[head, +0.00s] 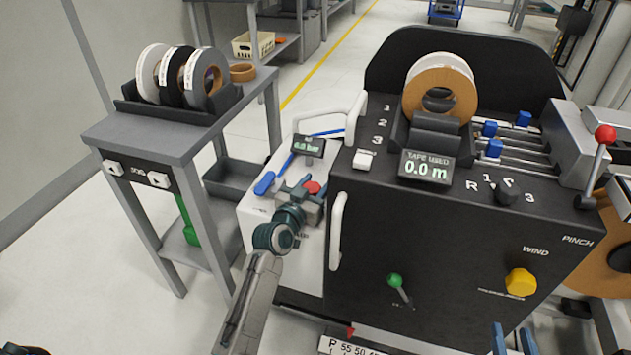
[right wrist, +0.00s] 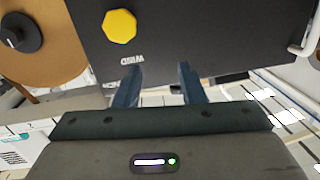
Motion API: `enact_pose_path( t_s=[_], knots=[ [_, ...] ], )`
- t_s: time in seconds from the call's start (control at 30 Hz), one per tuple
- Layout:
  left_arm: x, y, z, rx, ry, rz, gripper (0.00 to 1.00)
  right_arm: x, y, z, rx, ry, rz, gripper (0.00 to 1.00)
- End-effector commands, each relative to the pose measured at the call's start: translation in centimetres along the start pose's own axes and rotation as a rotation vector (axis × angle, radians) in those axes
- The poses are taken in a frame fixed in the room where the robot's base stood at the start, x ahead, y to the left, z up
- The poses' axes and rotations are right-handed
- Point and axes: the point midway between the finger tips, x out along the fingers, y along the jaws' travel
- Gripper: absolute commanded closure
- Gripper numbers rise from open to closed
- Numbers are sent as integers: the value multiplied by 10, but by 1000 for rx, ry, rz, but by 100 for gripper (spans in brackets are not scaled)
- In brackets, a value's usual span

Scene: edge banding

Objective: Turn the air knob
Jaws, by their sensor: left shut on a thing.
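The air unit has a small display (head: 308,146) with green digits on the white housing left of the black machine. A red knob (head: 312,187), apparently the air knob, shows just below the display. My left gripper (head: 299,188) is at this knob with its fingers closed on it; the fingers and wrist hide part of it. My right gripper (head: 513,340) is at the lower right of the head view. In the right wrist view, its two blue fingers (right wrist: 158,85) stand apart with nothing between them, facing the black front panel.
The black machine (head: 440,245) carries a tape roll (head: 440,88), a tape display (head: 427,168), a green-topped lever (head: 396,283) and a yellow knob (head: 520,282). A white handle (head: 337,230) sticks out close to my left arm. A grey cart (head: 150,139) with rolls stands left.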

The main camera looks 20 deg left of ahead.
Motion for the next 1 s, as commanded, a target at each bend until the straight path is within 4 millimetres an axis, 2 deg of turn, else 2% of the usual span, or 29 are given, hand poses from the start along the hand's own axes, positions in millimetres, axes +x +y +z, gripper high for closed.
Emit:
enact_pose_path(
  t_s=[0.27, 0.5, 0.7, 1.0],
  knots=[
    [0, -1, -3, -1, 0, -42, 80, -26, -4, 53, 27, -345, -4, 64],
    [0, -1, -3, 1, 1, -73, 80, -60, -8, 92, 43, -618, -10, 64],
    [0, -1, -2, 2, 3, -84, 80, -77, -10, 106, 49, -726, -14, 64],
    [0, -1, -1, 3, 3, -85, 80, -78, -10, 108, 50, -736, -14, 64]
  ],
)
